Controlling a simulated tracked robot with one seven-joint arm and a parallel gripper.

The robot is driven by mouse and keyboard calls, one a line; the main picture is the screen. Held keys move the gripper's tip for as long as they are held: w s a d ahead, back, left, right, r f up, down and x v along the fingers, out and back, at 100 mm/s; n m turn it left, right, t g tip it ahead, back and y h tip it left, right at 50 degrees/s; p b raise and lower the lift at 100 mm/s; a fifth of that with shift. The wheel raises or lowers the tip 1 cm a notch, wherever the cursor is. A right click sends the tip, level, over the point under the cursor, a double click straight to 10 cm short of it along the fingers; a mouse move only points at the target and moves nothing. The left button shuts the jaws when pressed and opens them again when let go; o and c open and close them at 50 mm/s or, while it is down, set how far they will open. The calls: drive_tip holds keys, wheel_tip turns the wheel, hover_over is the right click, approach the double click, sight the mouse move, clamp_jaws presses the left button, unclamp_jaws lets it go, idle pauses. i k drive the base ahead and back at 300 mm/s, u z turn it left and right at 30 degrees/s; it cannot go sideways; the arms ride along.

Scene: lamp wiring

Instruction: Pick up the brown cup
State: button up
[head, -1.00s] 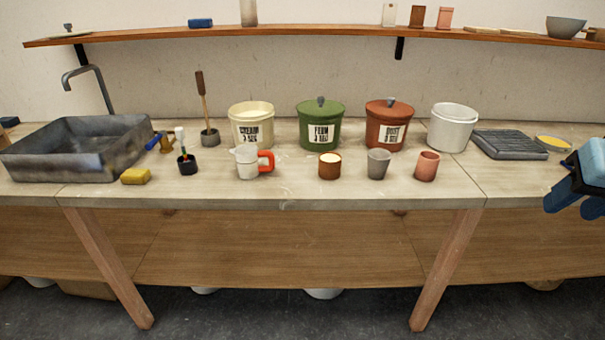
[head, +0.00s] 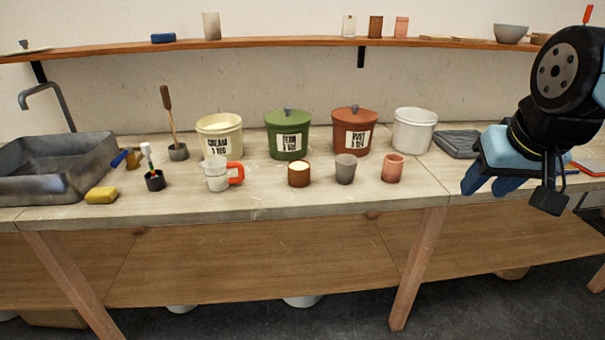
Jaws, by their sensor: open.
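The brown cup (head: 299,175) stands upright on the workbench near its front edge, with something cream-coloured inside. A grey cup (head: 345,169) and a pink cup (head: 392,168) stand to its right. My gripper (head: 507,190) is open and empty at the right, with its blue fingers pointing down near the bench's front edge. It is well to the right of the brown cup and apart from it. Another brown cup (head: 375,26) stands on the wall shelf.
A white jug with a red handle (head: 217,176) stands left of the brown cup. Cream (head: 219,135), green (head: 287,135) and red (head: 352,131) buckets and a white bucket (head: 414,131) stand behind. A sink (head: 55,168) is at the left. The bench front (head: 270,206) is clear.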

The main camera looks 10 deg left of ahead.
sight(299, 174)
drive_tip(key=u, duration=0.35)
drive_tip(key=i, duration=1)
drive_tip(key=z, duration=0.4)
